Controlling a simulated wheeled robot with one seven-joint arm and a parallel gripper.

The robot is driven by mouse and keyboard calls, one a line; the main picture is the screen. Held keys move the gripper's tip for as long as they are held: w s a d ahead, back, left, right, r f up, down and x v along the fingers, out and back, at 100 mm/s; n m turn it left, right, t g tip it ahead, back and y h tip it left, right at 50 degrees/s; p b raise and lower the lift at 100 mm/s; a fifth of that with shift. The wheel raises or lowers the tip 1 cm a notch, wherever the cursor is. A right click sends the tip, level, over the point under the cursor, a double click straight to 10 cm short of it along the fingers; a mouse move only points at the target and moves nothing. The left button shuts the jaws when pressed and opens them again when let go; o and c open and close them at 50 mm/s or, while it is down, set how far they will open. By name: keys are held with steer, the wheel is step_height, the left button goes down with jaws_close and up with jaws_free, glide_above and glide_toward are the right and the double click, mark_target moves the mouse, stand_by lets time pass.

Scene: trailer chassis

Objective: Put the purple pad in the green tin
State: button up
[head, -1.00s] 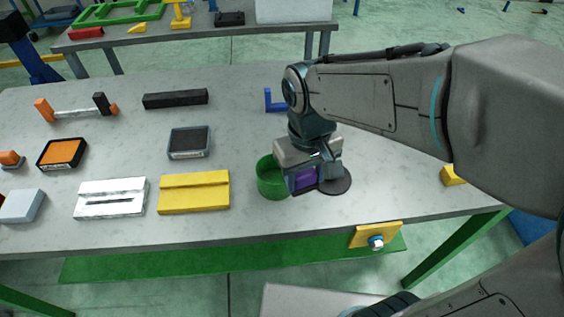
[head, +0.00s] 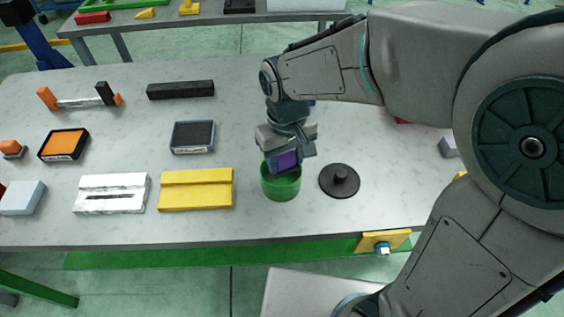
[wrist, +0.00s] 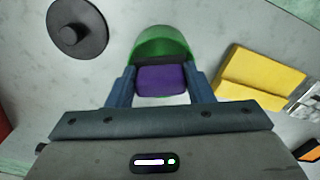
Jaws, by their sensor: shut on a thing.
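The purple pad (head: 287,160) is held between the fingers of my gripper (head: 290,163), which is shut on it. The pad also shows in the wrist view (wrist: 162,80) between the two blue fingers (wrist: 160,88). The green tin (head: 281,187) stands open on the table directly below the pad in the head view. Its far wall shows beyond the pad in the wrist view (wrist: 162,40). The pad is over or at the tin's mouth; I cannot tell whether it is below the rim. My gripper hides the back of the tin's rim in the head view.
A black round lid with a knob (head: 339,181) lies just right of the tin. A yellow block (head: 196,190) is to the left, with a white slotted block (head: 112,194) beyond it. A grey-framed black pad (head: 193,136) lies behind. The table front by the tin is clear.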

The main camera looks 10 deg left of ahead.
steer(key=shift+w+a+f+p, duration=0.1)
steer(key=shift+w+a+f, duration=0.15)
steer(key=shift+f, duration=0.65)
steer(key=shift+w+a+f+p, duration=0.2)
steer(key=shift+w+f, duration=0.2)
steer(key=shift+f, duration=0.45)
steer(key=shift+w+a+f+p, duration=0.1)
steer(key=shift+w+a+f, duration=0.15)
steer(key=shift+f, duration=0.65)
steer(key=shift+f, duration=0.1)
steer(key=shift+f+b, duration=0.55)
steer(key=shift+b, duration=0.05)
steer(key=o, duration=0.7)
steer(key=shift+c, duration=0.2)
steer(key=shift+r, duration=0.2)
